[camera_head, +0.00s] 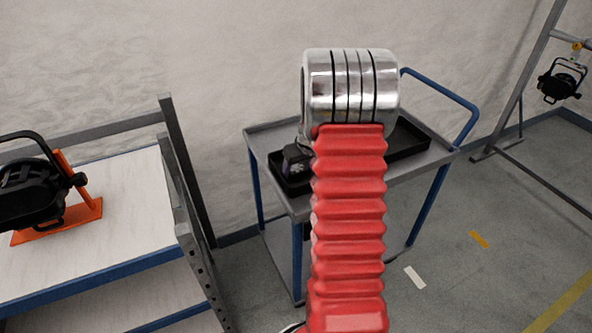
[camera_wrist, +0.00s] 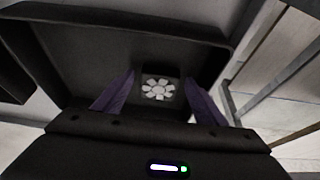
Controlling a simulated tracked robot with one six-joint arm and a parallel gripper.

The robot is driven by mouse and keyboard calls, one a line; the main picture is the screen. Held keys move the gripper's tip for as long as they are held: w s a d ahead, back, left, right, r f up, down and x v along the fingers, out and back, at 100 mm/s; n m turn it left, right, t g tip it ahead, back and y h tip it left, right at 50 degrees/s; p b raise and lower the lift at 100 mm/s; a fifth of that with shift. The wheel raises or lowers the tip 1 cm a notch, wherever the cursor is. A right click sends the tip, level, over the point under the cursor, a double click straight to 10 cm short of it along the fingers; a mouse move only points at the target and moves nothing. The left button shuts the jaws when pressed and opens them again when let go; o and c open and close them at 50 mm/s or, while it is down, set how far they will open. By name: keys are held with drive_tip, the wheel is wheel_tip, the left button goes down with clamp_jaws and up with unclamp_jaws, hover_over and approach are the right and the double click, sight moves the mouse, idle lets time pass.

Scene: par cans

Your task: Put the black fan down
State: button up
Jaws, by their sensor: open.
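The black fan (camera_wrist: 158,90), a small dark block with a pale fan-wheel mark on its face, shows in the wrist view inside a black tray (camera_wrist: 95,60). My gripper (camera_wrist: 159,77) is open, with its two purple fingers on either side of the fan and a gap visible at each side. In the head view the black tray (camera_head: 408,141) lies on top of a grey cart, partly hidden by my red and silver arm. A small dark shape shows at the tray's left end there; I cannot tell whether it is the fan or my gripper.
The grey cart (camera_head: 270,133) has blue legs and a blue handle (camera_head: 440,86). A workbench (camera_head: 120,220) at left holds a black lamp (camera_head: 30,190) on an orange stand. Another black lamp (camera_head: 560,82) hangs from a grey frame at right. Floor at right is open.

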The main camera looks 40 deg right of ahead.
drive_tip(key=v, duration=1.2)
drive_tip(key=shift+a+r, duration=0.1)
idle(0.7)
drive_tip(key=s+a+r+n, duration=0.1)
drive_tip(key=s+a+r, duration=0.15)
drive_tip(key=a, duration=0.45)
drive_tip(key=s+a+r, duration=0.1)
drive_tip(key=a+r, duration=0.3)
drive_tip(key=a, duration=0.4)
drive_tip(key=s+a+r+n, duration=0.1)
drive_tip(key=a+r, duration=0.2)
drive_tip(key=a, duration=0.4)
drive_tip(key=s+a+r+n+t+y, duration=0.1)
drive_tip(key=s+a, duration=1.3)
drive_tip(key=a, duration=0.1)
